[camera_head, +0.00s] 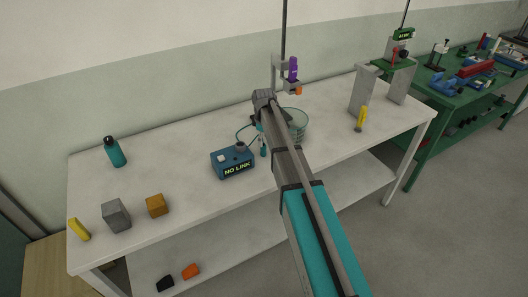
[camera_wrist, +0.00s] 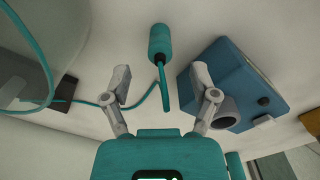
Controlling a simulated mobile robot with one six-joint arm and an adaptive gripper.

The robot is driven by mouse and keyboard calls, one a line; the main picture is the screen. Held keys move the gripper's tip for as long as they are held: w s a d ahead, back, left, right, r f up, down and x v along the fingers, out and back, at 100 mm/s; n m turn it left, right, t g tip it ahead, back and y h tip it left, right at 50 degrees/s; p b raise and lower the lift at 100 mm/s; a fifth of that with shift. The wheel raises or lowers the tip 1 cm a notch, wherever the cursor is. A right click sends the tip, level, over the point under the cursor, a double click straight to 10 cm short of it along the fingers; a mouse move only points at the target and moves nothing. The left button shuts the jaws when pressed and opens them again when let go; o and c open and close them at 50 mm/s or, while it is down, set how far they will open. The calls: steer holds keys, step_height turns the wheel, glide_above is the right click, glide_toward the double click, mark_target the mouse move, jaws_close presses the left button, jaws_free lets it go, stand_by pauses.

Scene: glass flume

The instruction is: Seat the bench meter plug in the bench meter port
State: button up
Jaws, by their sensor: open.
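The bench meter (camera_head: 233,165) is a blue box on the white bench with a lit "NO LINK" display. Its port appears to be the grey round socket (camera_head: 240,147) on top, which also shows in the wrist view (camera_wrist: 228,113) at the right. The teal plug (camera_head: 264,148) is outside the socket, to its right. In the wrist view the plug (camera_wrist: 159,40) has a dark collar and a slim teal stem, and a teal cable (camera_wrist: 143,102) runs left. My gripper (camera_wrist: 161,75) is open, with the plug's collar and stem showing between its fingers; contact is not visible.
A clear round vessel (camera_head: 299,124) stands close right of my gripper. Behind it is a grey stand with a purple part (camera_head: 293,68).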

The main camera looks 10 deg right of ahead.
mark_target(263, 148)
steer(key=shift+w+f+b, duration=0.1)
steer(key=shift+f+b, duration=2.4)
steer(key=shift+f, duration=0.1)
jaws_close()
